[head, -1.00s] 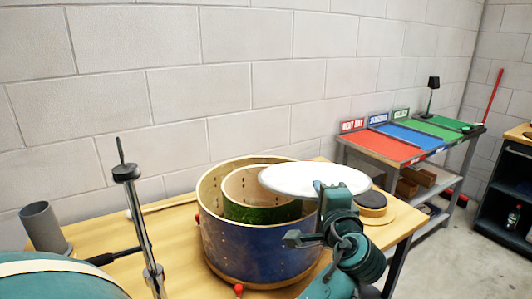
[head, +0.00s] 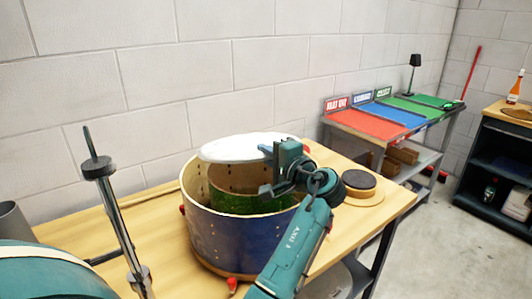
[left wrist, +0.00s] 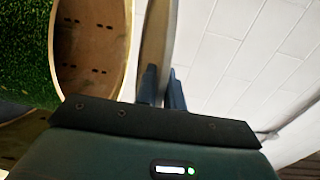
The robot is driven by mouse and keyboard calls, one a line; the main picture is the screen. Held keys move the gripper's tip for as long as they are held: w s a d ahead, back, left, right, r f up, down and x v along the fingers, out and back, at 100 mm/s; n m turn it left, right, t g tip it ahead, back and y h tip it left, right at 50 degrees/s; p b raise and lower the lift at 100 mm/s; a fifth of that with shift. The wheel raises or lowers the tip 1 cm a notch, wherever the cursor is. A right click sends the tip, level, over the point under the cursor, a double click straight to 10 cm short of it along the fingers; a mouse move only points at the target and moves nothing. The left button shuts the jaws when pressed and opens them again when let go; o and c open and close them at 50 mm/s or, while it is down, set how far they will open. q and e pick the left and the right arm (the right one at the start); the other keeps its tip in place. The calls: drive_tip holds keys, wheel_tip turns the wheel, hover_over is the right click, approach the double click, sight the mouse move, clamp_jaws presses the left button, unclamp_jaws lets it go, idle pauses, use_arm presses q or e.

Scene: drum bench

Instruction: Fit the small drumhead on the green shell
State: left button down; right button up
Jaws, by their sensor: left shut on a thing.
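The small drumhead (head: 238,149) is a white disc held nearly level above the shells, over their far side. My left gripper (head: 268,153) is shut on its near right edge; in the left wrist view the drumhead (left wrist: 155,40) shows edge-on between the fingers (left wrist: 163,88). The green shell (head: 238,203), with a wooden inside, stands within a larger blue shell (head: 228,240). In the left wrist view the green shell (left wrist: 22,50) is at the left, its open mouth facing the drumhead, with a gap between. My right gripper is not in view.
The wooden bench (head: 335,165) carries a round tan and dark piece (head: 358,183) at right. A metal stand (head: 118,215) and a teal drum (head: 50,275) stand at left. Red knobs stick out around the blue shell. A table with coloured panels (head: 365,125) stands beyond.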

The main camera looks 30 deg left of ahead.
use_arm(q)
wheel_tip(320, 180, down, 4)
drive_tip(key=b, duration=0.3)
drive_tip(key=shift+f, duration=0.25)
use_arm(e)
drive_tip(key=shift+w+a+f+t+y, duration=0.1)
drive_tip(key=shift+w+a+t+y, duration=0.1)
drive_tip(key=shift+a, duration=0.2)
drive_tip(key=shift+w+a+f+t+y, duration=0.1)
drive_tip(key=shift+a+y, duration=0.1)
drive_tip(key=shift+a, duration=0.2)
use_arm(q)
drive_tip(key=c, duration=0.6)
unclamp_jaws()
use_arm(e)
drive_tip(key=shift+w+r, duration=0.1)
use_arm(q)
drive_tip(key=shift+d, duration=0.1)
